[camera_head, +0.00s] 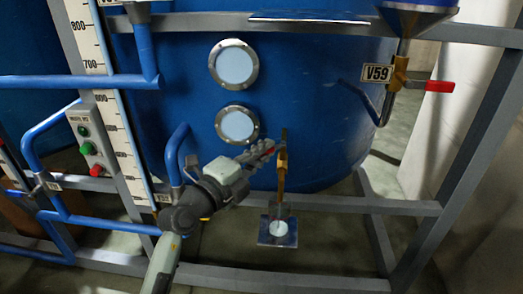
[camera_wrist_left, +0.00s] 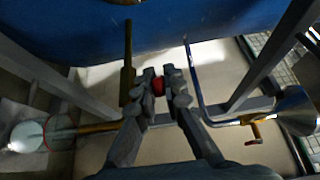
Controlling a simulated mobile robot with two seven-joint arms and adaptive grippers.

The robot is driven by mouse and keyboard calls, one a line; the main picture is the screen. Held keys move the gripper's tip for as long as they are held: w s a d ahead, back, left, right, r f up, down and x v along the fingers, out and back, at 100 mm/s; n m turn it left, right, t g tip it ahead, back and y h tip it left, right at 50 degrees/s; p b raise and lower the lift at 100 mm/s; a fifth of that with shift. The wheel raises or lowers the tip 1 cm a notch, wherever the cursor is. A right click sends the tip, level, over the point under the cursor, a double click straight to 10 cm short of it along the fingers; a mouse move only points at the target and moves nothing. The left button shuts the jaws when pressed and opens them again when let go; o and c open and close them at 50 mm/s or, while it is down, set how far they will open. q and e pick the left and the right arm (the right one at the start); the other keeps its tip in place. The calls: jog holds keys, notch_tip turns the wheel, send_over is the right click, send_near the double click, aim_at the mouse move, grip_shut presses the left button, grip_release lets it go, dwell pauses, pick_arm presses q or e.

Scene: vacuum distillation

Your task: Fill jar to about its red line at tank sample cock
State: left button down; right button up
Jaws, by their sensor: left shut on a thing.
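My left gripper (camera_head: 266,149) reaches in from below and is shut at the brass sample cock (camera_head: 282,168) on the front of the blue tank. In the left wrist view its fingers (camera_wrist_left: 159,88) close on a small red handle (camera_wrist_left: 158,87) beside the brass body (camera_wrist_left: 127,80). A clear jar (camera_head: 279,228) stands under the cock's spout on a small metal plate (camera_head: 265,239). In the left wrist view the jar (camera_wrist_left: 27,136) shows pale, with a thin red line (camera_wrist_left: 45,133) around it. I cannot tell its liquid level. My right gripper is out of view.
The blue tank (camera_head: 180,105) has two round sight windows and a level scale (camera_head: 112,110). A funnel with brass valve V59 and a red lever (camera_head: 439,87) hangs at right. A button box (camera_head: 91,145) is at left. Grey frame bars (camera_head: 340,204) cross below.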

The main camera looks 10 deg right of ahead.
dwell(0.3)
pick_arm(q)
jog(key=c, duration=1.6)
grip_release()
jog(key=v, duration=1.2)
